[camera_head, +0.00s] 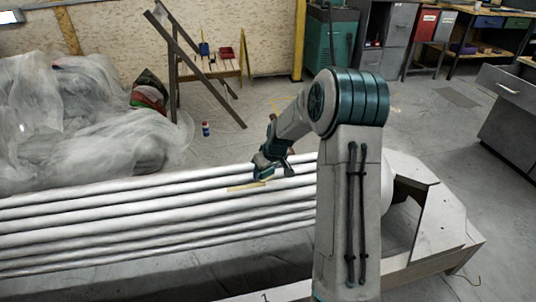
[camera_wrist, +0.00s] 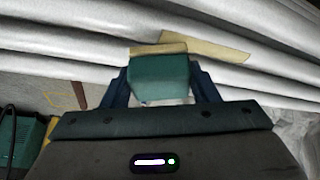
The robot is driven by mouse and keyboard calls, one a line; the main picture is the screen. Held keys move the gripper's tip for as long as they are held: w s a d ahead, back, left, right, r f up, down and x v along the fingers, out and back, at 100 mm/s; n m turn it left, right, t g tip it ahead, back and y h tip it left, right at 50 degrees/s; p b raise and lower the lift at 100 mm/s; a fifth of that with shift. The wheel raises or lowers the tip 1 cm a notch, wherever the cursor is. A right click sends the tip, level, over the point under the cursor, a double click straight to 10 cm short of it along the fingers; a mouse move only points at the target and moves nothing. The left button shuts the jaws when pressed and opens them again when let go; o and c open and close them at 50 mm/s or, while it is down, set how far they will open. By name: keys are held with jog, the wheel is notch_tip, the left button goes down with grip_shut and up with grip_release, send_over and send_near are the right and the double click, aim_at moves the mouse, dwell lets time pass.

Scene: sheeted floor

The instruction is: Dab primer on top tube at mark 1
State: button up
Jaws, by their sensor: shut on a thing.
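My gripper (camera_head: 262,171) is at the bundle of long white tubes, close to the uppermost ones. In the wrist view my gripper (camera_wrist: 160,76) is shut on a teal block-shaped tool (camera_wrist: 160,77) with a tan front edge. The tool's tan edge lies over a white tube (camera_wrist: 85,38); I cannot tell whether it touches. A tan strip (camera_wrist: 215,46) lies across the tubes just beyond the tool. It also shows in the head view (camera_head: 245,187), just left of my gripper. I see no readable mark number and cannot make out any primer.
Crumpled clear plastic sheeting (camera_head: 90,120) lies at the left behind the tubes. A small blue-and-red can (camera_head: 206,129) stands on the floor. A wooden stand (camera_head: 178,65) leans behind it. A white frame (camera_head: 440,225) is at the right end. Open floor lies behind the tubes.

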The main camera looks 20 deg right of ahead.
jog(key=shift+r+p, duration=1.65)
jog(key=shift+r, duration=1.15)
